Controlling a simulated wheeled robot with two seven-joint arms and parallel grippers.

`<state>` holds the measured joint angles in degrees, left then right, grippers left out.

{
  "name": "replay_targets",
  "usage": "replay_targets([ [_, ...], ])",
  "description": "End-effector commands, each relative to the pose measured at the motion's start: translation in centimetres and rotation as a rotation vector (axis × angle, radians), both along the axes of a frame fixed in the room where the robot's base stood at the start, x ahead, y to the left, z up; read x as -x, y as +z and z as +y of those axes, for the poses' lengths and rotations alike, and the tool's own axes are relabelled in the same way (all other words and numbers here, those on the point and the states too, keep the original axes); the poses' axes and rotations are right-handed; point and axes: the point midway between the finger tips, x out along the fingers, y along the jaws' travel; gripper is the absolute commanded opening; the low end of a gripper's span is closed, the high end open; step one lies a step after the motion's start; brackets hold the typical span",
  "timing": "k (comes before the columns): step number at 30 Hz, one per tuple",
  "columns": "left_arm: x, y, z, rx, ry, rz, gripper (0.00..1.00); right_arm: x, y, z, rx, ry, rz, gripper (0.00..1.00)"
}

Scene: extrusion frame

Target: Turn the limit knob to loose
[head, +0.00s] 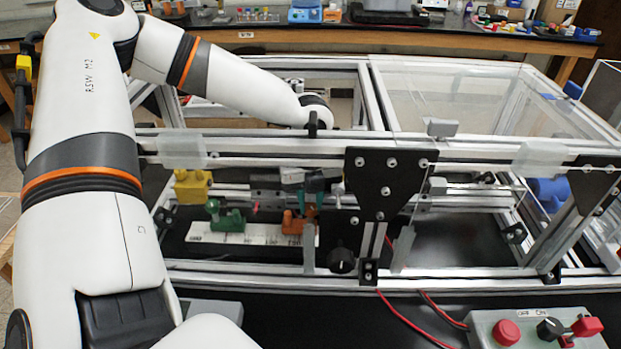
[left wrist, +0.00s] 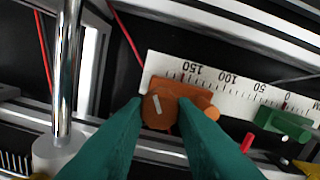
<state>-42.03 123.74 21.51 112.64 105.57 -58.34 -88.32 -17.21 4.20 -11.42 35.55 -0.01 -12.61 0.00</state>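An orange knob (left wrist: 158,108) with a white line sits on an orange block (left wrist: 205,100) in the left wrist view. The line is slightly tilted from the picture's vertical. The orange block (head: 294,222) shows in the head view beside a white scale (head: 262,238) inside the frame. My left gripper's teal fingers (left wrist: 160,103) flank the knob, with both tips against its sides; they show small in the head view (head: 312,192). A green block (left wrist: 283,124) stands farther along the scale, near its 0 end. No label for tight or loose is readable. My right gripper is not in view.
Aluminium rails (head: 250,150) surround the work space, with a black plate (head: 383,185) and a black knob (head: 342,262) to the right. A metal rod (left wrist: 68,70) rises left of the orange block. A control box (head: 535,330) stands at the front right.

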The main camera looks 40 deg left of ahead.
Motion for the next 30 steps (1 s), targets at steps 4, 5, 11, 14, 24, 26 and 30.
replay_targets([
  [4, -0.01, 0.03, 0.01, 0.000, 0.002, 0.000, 0.02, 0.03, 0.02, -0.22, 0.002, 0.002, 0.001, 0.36],
  [5, 0.00, 0.04, 0.00, 0.000, 0.004, 0.000, 0.02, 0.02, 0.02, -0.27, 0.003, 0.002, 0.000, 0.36],
  [11, -0.01, 0.08, 0.02, 0.000, 0.051, 0.000, 0.02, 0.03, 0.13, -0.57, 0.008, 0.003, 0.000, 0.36],
  [14, -0.02, 0.10, 0.02, -0.001, 0.100, -0.001, 0.02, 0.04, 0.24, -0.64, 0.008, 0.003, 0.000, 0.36],
  [24, 0.00, 0.13, 0.07, -0.001, 0.384, -0.002, 0.02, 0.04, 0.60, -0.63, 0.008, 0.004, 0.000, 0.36],
  [26, 0.01, 0.12, 0.08, -0.001, 0.441, -0.002, 0.02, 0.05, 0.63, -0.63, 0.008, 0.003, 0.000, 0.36],
  [30, 0.02, 0.11, 0.09, -0.002, 0.574, -0.002, 0.02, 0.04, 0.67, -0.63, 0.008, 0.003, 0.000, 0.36],
])
